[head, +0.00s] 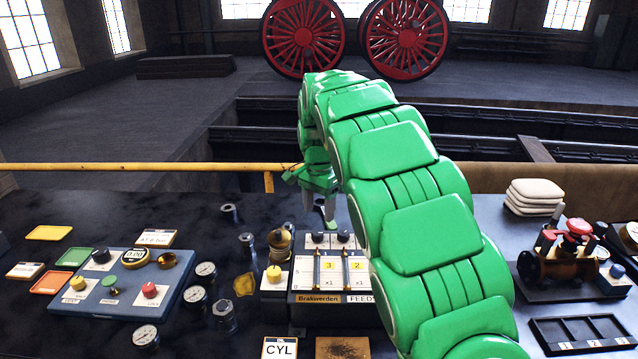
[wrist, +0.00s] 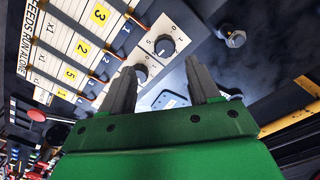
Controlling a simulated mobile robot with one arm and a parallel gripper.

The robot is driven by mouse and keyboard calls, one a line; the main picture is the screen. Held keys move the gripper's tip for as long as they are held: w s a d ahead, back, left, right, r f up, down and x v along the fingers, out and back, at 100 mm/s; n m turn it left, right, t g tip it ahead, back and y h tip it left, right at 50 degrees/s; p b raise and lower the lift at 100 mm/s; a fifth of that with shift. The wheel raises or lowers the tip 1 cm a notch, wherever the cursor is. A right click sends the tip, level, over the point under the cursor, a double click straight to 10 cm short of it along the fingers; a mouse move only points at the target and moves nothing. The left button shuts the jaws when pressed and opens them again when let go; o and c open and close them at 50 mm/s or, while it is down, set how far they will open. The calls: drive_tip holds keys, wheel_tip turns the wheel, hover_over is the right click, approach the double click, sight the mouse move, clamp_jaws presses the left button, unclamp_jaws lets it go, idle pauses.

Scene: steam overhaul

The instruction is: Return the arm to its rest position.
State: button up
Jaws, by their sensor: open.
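My green arm (head: 410,185) reaches from the lower right up and forward over the bench, then bends down at its far end. My gripper (head: 320,208) points down above the back edge of the feeds panel (head: 308,272). In the wrist view my gripper (wrist: 160,66) has two dark fingers spread apart with nothing between them. Two black knobs (wrist: 165,46) of the panel show beyond and beside the fingers. The fingers look apart from the knobs, though the exact gap is hard to judge. The arm hides the panel's right part.
A blue control board (head: 120,287) and several gauges (head: 146,336) lie left. A red-handled valve (head: 570,245), black tray (head: 582,333) and stacked pads (head: 535,196) stand right. A yellow rail (head: 140,167) runs behind the bench. Air above the bench is mostly free.

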drive_tip(key=s+d+r+n+g, duration=0.1)
drive_tip(key=s+d+n, duration=0.1)
drive_tip(key=s+d, duration=0.35)
drive_tip(key=s+d+r+n, duration=0.2)
drive_tip(key=s+d+n, duration=0.1)
drive_tip(key=s, duration=0.6)
drive_tip(key=s+d+r+n+g, duration=0.15)
drive_tip(key=s+d, duration=0.25)
drive_tip(key=s, duration=0.4)
drive_tip(key=s+d+f, duration=0.1)
drive_tip(key=s+f, duration=0.1)
drive_tip(key=s, duration=1.1)
drive_tip(key=s+d+f+n, duration=0.1)
drive_tip(key=s+d+f, duration=0.1)
drive_tip(key=s, duration=1.1)
drive_tip(key=shift+s+d+t, duration=0.25)
drive_tip(key=shift+d+t, duration=0.05)
drive_tip(key=shift+t, duration=0.15)
